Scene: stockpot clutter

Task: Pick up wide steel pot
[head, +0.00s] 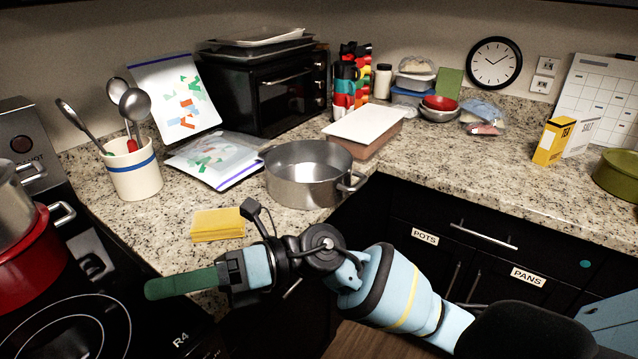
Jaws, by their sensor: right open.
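The wide steel pot (308,188) stands upright on the granite counter near its inner corner edge. It looks empty from here, and a loop handle shows on its right side. My right gripper (160,287) reaches in from the lower right, in front of and left of the pot. It is open, its green finger points left over the counter's front edge beside the stove, and it is apart from the pot. My left gripper is not in view.
A yellow sponge stack (217,224) lies between my right gripper and the pot. A utensil crock (134,173) and plastic bags (215,160) are behind left. A white-lidded container (363,128) stands close behind the pot. The stove (75,325) holds a red pot (30,262).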

